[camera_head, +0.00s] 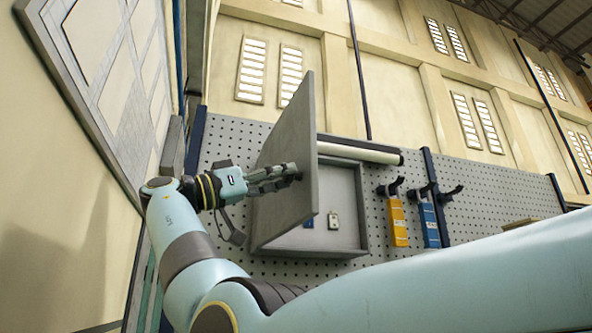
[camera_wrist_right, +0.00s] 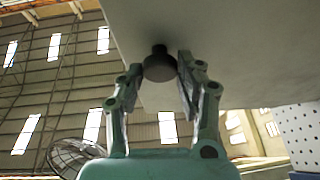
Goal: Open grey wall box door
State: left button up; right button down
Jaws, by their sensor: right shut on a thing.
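The grey wall box (camera_head: 342,190) is mounted on the perforated panel, and its inside shows. Its grey door (camera_head: 290,165) stands swung out from the box at a wide angle. My right gripper (camera_head: 293,172) is at the outer face of the door. In the right wrist view my right gripper (camera_wrist_right: 160,75) has its two fingers on either side of a dark round knob (camera_wrist_right: 158,66) on the door's underside in that picture, and is shut on it. The door (camera_wrist_right: 235,50) fills the upper right there. My left gripper is not in view.
Inside the box are a small white fitting (camera_head: 333,221) and a blue one, partly hidden by the door. A white roll (camera_head: 358,152) sits above the box. Orange (camera_head: 398,222) and blue (camera_head: 430,222) tools hang to the right on the perforated panel (camera_head: 480,195). A wall is close on the left.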

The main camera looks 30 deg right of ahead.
jog(key=shift+w+a+g, duration=0.2)
jog(key=shift+a+g, duration=0.2)
jog(key=shift+a, duration=0.2)
jog(key=c, duration=0.9)
grip_release()
jog(key=shift+f, duration=0.1)
jog(key=shift+v, duration=3.75)
jog(key=shift+w, duration=0.1)
